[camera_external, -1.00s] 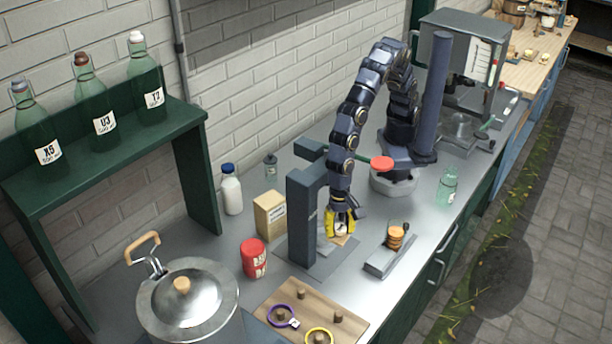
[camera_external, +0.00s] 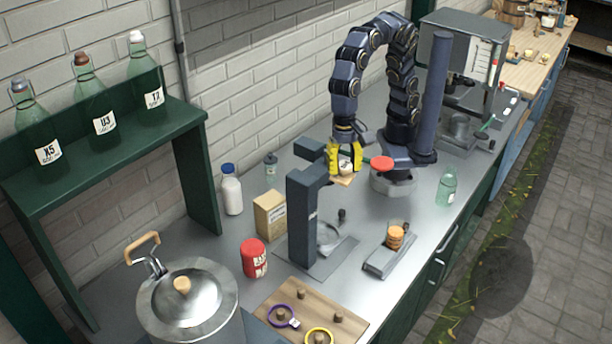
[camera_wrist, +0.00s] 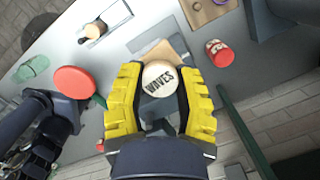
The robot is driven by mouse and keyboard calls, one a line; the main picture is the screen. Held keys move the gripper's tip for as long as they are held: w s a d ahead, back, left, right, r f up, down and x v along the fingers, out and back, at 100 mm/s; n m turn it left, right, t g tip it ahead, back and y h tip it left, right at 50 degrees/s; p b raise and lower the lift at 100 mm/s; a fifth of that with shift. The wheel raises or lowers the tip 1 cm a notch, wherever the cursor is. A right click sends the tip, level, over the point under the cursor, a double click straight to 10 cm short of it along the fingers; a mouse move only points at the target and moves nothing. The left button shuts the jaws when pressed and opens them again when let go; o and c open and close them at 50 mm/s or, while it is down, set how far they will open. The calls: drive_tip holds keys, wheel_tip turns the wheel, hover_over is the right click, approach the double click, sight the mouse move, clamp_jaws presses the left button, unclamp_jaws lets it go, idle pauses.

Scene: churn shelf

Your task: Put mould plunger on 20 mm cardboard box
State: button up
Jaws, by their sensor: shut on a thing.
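My gripper (camera_external: 345,165), with yellow fingers, is shut on a small wooden piece, which I take to be the mould plunger (camera_external: 346,168). It is held in the air behind the dark press. In the wrist view its round pale top (camera_wrist: 160,78) reads "WAVES" and sits between the fingers. A flat, light-coloured part shows under the fingers in the external view. A tan cardboard box (camera_external: 270,215) with a label too small to read stands upright on the counter, left of the press and apart from my gripper.
The dark press (camera_external: 303,215) stands between the box and the counter's front. A red can (camera_external: 254,258), a white bottle (camera_external: 231,190) and a small grey bottle (camera_external: 271,165) stand near the box. A red disc (camera_external: 381,162) is right of my gripper.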

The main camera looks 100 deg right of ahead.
sight(345, 166)
wheel_tip(345, 166, up, 3)
drive_tip(key=shift+r, duration=0.1)
drive_tip(key=w+d+m, duration=0.1)
drive_tip(key=w+d, duration=0.2)
drive_tip(key=w+d+m, duration=0.2)
drive_tip(key=shift+w+d, duration=0.4)
drive_tip(key=w+d+m+t, duration=0.1)
drive_tip(key=w+d+m, duration=0.3)
drive_tip(key=d, duration=0.3)
drive_tip(key=w+d+m+t, duration=0.1)
drive_tip(key=w+d+m, duration=0.25)
drive_tip(key=d, duration=0.45)
drive_tip(key=shift+y, duration=0.3)
wheel_tip(345, 166, down, 18)
drive_tip(key=shift+w+f, duration=0.1)
drive_tip(key=shift+f, duration=0.15)
drive_tip(key=shift+s+d+x, duration=0.1)
drive_tip(key=shift+d+x, duration=0.05)
drive_tip(key=shift+x, duration=0.65)
drive_tip(key=shift+s+d+x, duration=0.1)
drive_tip(key=shift+d+x, duration=0.05)
drive_tip(key=shift+x, duration=0.6)
drive_tip(key=shift+s+d+x, duration=0.1)
drive_tip(key=shift+d+x, duration=0.1)
drive_tip(key=shift+x, duration=0.6)
drive_tip(key=shift+f, duration=0.3)
drive_tip(key=o, duration=1)
